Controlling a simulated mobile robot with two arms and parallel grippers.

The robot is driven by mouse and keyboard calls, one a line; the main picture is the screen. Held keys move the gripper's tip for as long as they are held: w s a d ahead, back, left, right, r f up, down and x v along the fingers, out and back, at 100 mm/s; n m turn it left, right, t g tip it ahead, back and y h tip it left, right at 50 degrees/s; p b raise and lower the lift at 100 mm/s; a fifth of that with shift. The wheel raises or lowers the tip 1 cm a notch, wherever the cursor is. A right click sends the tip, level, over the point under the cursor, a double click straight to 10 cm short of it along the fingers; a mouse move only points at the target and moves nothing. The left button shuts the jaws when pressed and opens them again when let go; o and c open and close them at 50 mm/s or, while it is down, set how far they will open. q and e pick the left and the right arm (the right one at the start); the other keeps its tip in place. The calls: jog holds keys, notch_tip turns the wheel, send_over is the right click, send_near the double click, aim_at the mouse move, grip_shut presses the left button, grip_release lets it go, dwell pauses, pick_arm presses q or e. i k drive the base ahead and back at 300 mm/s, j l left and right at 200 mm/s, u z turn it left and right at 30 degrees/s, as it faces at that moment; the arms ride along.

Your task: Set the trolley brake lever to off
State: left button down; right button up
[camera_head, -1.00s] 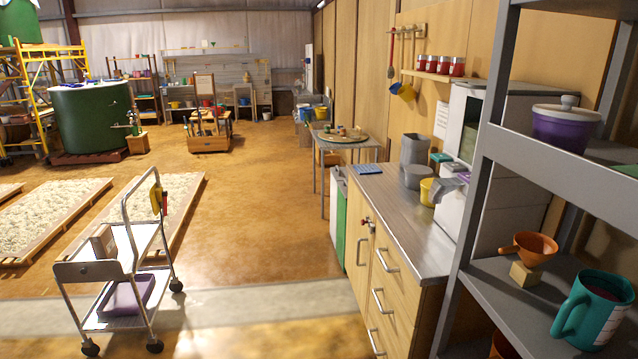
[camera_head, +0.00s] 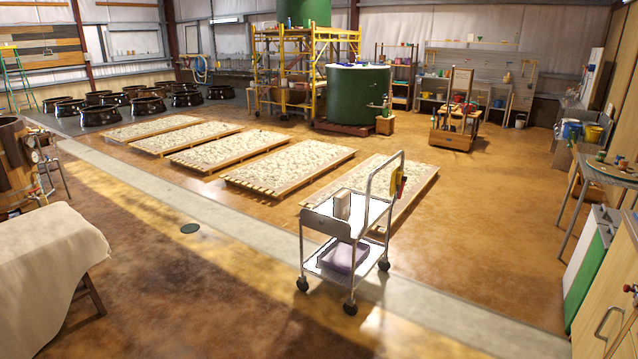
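The trolley (camera_head: 366,222) is a white and silver two-shelf cart on dark castors, standing on the floor right of the middle. A small pale box (camera_head: 341,204) stands on its top shelf and a purple tray (camera_head: 343,257) lies on its lower shelf. Yellow and red items (camera_head: 398,184) hang at its upright handle. I cannot make out the brake lever at this size. Neither of my grippers is in view.
Low pallets of pale material (camera_head: 290,164) lie behind the trolley. A cloth-covered table (camera_head: 45,255) stands at the left front. Wooden cabinets (camera_head: 608,310) edge the right side. The floor between the covered table and the trolley is clear.

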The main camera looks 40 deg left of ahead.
aim_at(405, 177)
jog(key=u, duration=0.9)
jog(key=i+l+z, duration=0.1)
jog(key=i+l, duration=0.15)
jog(key=i, duration=0.75)
jog(key=i+l+z, duration=0.15)
jog(key=i, duration=0.9)
